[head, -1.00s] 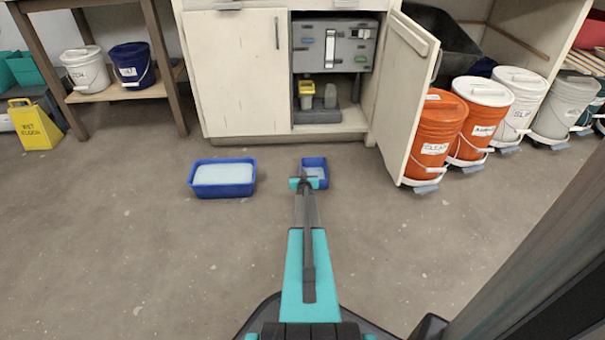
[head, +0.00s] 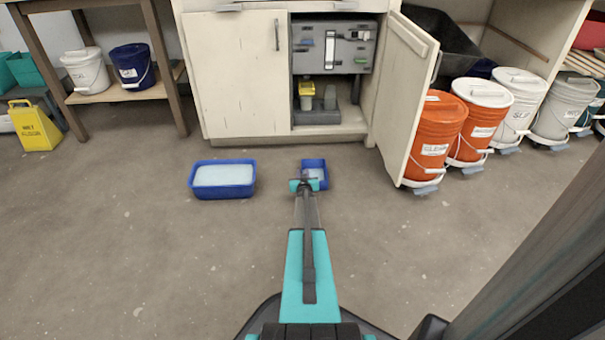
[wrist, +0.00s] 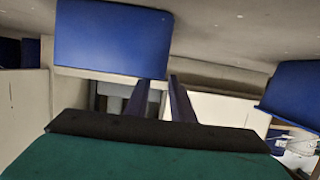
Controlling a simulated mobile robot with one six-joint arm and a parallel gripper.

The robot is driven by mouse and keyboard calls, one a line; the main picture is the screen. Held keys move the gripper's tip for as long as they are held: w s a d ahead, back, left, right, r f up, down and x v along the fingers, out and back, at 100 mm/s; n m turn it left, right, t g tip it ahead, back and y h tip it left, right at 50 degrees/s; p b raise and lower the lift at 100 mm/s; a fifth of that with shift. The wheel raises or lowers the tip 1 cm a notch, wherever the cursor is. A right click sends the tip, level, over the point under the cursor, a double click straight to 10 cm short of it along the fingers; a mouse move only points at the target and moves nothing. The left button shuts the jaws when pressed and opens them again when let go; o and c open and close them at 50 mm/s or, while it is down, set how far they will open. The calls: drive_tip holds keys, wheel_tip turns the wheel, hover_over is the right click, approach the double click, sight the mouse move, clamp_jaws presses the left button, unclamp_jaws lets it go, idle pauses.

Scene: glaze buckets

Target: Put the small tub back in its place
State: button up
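I cannot tell whether a finger touches the tub.
A larger blue tub (head: 222,192) with pale contents stands to the left, also in the wrist view (wrist: 295,92). The cabinet door (head: 405,95) stands open, beside orange buckets (head: 436,135). Floor between is clear.

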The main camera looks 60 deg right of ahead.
drive_tip(key=p+v, duration=0.3)
drive_tip(key=v, duration=0.8)
drive_tip(key=shift+s, duration=0.1)
drive_tip(key=shift+r, duration=0.1)
idle(0.6)
